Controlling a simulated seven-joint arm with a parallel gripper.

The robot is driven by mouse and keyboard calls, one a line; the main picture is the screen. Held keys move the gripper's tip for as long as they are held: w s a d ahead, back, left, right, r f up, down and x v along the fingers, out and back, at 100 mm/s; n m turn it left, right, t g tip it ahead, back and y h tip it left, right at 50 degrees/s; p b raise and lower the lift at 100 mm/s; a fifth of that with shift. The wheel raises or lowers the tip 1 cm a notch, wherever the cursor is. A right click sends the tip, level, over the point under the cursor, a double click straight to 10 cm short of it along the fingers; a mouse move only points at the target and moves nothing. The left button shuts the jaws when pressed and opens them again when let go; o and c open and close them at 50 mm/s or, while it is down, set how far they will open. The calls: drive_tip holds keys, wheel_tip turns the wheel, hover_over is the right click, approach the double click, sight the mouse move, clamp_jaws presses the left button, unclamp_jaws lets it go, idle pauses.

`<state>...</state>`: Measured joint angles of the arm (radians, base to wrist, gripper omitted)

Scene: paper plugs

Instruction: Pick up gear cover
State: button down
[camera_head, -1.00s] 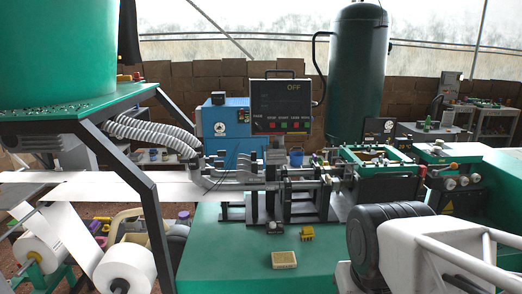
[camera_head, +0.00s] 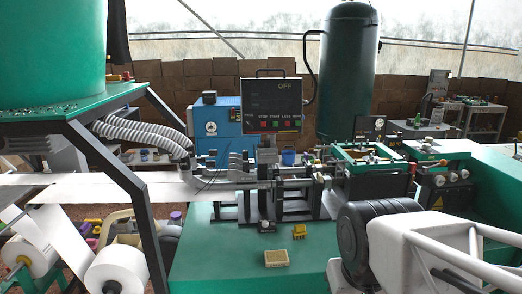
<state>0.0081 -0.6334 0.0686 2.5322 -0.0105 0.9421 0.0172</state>
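I cannot make out for certain which thing is the gear cover. A small beige block (camera_head: 276,258) lies on the bare front of the green machine bed (camera_head: 215,265). A small yellow part (camera_head: 299,232) sits just behind and to its right, apart from it. Both stand in front of the black and grey clamp mechanism (camera_head: 267,190). My gripper is not in view.
A white frame with a black ribbed round part (camera_head: 372,235) fills the lower right. A dark slanted post (camera_head: 120,175) and white paper rolls (camera_head: 115,268) stand at the left. A control panel (camera_head: 269,105) reads OFF. The bed around the beige block is clear.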

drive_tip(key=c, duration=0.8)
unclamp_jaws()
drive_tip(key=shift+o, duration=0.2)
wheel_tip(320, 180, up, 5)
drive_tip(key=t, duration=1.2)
hover_over(266, 150)
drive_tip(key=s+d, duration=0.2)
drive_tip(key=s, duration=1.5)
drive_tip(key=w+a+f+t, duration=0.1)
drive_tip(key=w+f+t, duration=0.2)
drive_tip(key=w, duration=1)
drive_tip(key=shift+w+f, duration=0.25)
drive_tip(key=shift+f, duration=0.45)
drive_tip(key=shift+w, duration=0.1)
